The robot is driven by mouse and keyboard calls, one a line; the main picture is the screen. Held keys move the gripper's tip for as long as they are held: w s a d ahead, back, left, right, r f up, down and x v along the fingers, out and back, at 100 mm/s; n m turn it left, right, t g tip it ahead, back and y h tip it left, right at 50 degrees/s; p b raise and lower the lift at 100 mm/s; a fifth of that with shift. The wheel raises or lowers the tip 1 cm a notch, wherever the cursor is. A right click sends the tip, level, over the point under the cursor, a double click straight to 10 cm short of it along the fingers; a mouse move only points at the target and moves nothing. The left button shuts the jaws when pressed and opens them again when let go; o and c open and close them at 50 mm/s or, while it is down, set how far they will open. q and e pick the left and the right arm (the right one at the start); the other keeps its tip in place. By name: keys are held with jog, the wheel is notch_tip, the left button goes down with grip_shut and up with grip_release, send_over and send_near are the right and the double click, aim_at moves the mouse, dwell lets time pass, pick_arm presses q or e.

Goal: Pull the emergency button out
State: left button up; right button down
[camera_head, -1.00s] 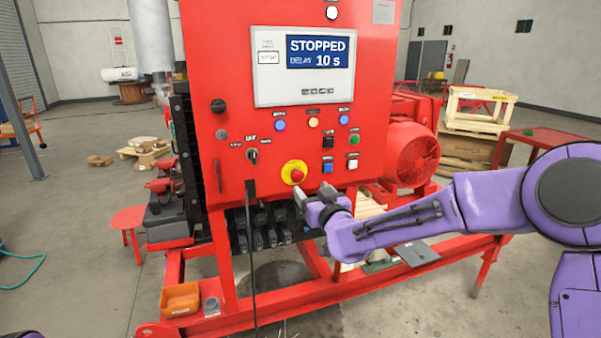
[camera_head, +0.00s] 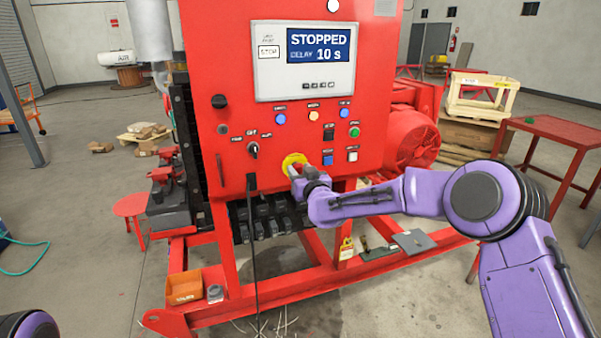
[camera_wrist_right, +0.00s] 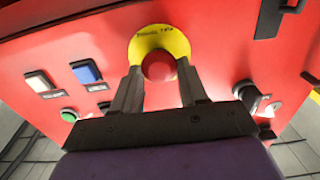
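The emergency button (camera_wrist_right: 158,67) is a red knob on a round yellow plate (camera_wrist_right: 150,36), on the red panel's lower part. In the head view the yellow plate (camera_head: 293,160) shows, with the knob mostly hidden behind my right gripper (camera_head: 298,172). In the right wrist view my right gripper (camera_wrist_right: 160,82) is open, its two dark fingers on either side of the red knob. I cannot tell whether the fingers touch it. My left gripper is not in view; only a bit of my left arm shows at the lower left corner.
The red control panel (camera_head: 230,130) carries a screen (camera_head: 319,46) reading "STOPPED, DELAY 10 s". A black selector (camera_head: 253,150), a blue button (camera_head: 327,160) and a white button (camera_head: 352,156) sit near the emergency button. A black cable (camera_head: 253,240) hangs below the panel.

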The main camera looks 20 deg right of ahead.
jog(key=shift+s+f, duration=0.1)
jog(key=shift+f, duration=0.05)
jog(key=shift+s+a+f+b, duration=0.1)
jog(key=shift+s+b, duration=0.2)
jog(key=shift+b, duration=0.1)
jog(key=shift+s, duration=0.3)
jog(key=c, duration=0.6)
grip_release()
jog(key=shift+r, duration=0.2)
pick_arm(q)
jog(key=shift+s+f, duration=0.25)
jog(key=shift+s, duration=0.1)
pick_arm(e)
jog(key=shift+s, duration=0.2)
pick_arm(q)
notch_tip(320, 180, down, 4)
jog(key=b, duration=0.3)
jog(key=shift+b, duration=0.3)
pick_arm(e)
jog(key=s, duration=1)
jog(key=shift+s+d, duration=0.1)
jog(key=shift+d, duration=0.25)
